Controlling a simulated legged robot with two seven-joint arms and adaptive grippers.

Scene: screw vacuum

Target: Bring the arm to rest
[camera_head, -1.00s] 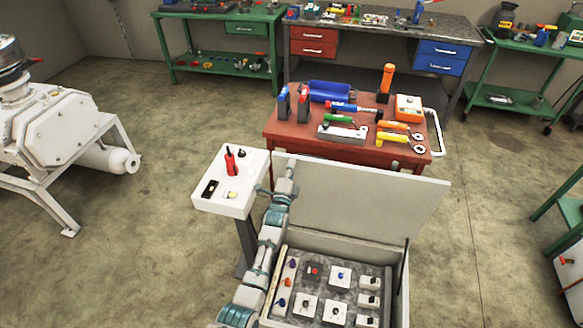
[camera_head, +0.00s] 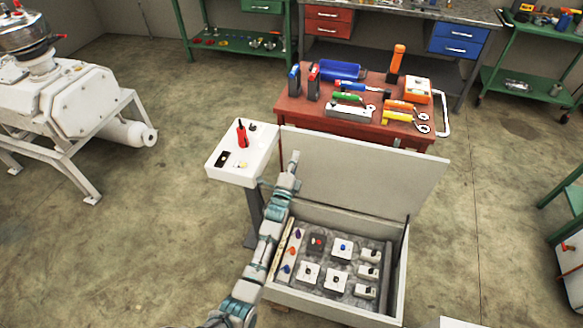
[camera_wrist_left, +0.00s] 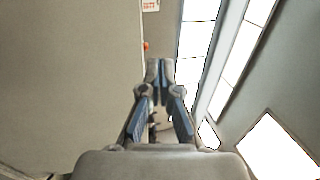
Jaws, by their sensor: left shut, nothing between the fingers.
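My left arm (camera_head: 262,250) rises from the bottom of the head view. It passes along the left side of an open grey case. My left gripper (camera_head: 295,158) is at the arm's far end, in front of the case's raised lid. In the left wrist view, the left gripper (camera_wrist_left: 160,66) has its fingertips together and nothing is between them. The wrist camera looks past the fingers at a plain wall and bright ceiling panels. My right gripper is not in either view.
The open case (camera_head: 330,308) holds several switch blocks; its lid (camera_head: 370,175) stands up. A white stand (camera_head: 225,178) carries a red tool beside the gripper. A red table (camera_head: 290,108) with tools stands behind. A white machine (camera_head: 90,100) is at left. Floor between is clear.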

